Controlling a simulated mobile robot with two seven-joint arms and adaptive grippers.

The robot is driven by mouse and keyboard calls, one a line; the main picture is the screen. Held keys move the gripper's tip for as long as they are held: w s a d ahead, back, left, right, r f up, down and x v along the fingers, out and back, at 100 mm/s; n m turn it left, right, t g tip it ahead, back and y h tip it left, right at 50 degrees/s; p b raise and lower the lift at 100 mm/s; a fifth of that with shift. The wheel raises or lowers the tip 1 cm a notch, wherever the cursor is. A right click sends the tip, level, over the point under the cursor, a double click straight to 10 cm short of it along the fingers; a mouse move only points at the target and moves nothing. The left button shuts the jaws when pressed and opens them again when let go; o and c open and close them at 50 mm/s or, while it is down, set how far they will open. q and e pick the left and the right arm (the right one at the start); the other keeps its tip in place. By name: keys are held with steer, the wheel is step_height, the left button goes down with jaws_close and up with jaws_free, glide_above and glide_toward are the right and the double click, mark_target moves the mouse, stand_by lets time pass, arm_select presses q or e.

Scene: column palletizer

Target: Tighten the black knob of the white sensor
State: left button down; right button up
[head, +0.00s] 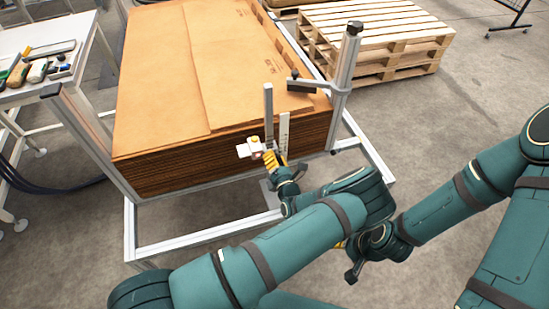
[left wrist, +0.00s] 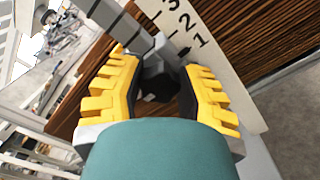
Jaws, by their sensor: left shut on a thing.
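The white sensor (head: 247,148) sits at the front of the cardboard stack, beside upright metal bars. My left gripper (head: 270,159) is at the sensor's right side, and its yellow fingers hide the knob in the head view. In the left wrist view, the black knob (left wrist: 158,84) lies between the two yellow fingers of my left gripper (left wrist: 157,64), which is shut on it. My right gripper (head: 354,262) is low on the right, partly behind my left arm, apart from the sensor. Its fingers are too unclear to judge.
The cardboard stack (head: 200,75) rests in a metal frame (head: 190,237). A numbered scale (left wrist: 190,35) stands right by the knob. A bench (head: 40,92) with tools is at the left, and wooden pallets (head: 380,25) are at the back right. The right floor is clear.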

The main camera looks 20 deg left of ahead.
arm_select(q)
steer(key=shift+r, duration=0.1)
steer(key=c, duration=0.5)
jaws_free()
steer(key=shift+w, duration=0.1)
steer(key=v, duration=0.7)
steer(key=shift+s+d, duration=0.15)
steer(key=shift+s, duration=0.1)
